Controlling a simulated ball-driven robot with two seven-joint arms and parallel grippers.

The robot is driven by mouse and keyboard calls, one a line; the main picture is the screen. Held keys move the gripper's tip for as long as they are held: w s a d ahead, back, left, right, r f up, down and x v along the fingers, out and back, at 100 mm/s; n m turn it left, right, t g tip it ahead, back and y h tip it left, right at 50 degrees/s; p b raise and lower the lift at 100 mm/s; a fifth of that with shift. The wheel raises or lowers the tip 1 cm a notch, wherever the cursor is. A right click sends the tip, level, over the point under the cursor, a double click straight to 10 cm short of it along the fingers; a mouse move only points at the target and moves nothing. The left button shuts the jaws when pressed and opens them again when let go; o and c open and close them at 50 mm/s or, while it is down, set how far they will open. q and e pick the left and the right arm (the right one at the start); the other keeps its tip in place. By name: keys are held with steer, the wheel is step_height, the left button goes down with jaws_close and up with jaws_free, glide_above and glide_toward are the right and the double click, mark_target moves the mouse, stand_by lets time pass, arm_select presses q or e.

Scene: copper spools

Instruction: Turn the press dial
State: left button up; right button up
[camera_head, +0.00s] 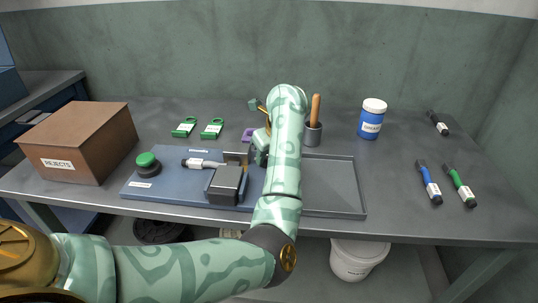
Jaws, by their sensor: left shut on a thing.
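A dark block-shaped press (227,184) stands on a blue board (150,188) at the table's front. A green button on a black base (147,163) is at the board's left, and a white, dark-tipped cylinder (203,163) lies behind the press. I cannot make out the dial; my left arm covers the board's right part. My left arm reaches over the table, and its gripper (258,154) is beside the press, at its upper right. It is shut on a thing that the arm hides. My right gripper is not in view.
A grey tray (335,186) is right of my arm. A brown rejects box (82,142) stands left. Behind are green tags (212,129), a purple tag (248,134) and a grey cup (313,134). A blue-white jar (371,118) and markers (430,184) are at right.

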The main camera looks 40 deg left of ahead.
arm_select(q)
steer(key=shift+n, duration=0.5)
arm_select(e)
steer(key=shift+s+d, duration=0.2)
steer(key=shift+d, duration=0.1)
arm_select(q)
steer(key=o, duration=0.7)
steer(key=shift+d+r, duration=0.15)
steer(key=shift+r, duration=0.15)
steer(key=p+v, duration=0.2)
steer(key=v, duration=0.3)
steer(key=p+v, duration=0.3)
steer(key=v, duration=0.2)
steer(key=p+v, duration=0.2)
steer(key=v, duration=0.3)
steer(key=shift+w+d+r, duration=0.15)
steer(key=shift+w+r, duration=0.15)
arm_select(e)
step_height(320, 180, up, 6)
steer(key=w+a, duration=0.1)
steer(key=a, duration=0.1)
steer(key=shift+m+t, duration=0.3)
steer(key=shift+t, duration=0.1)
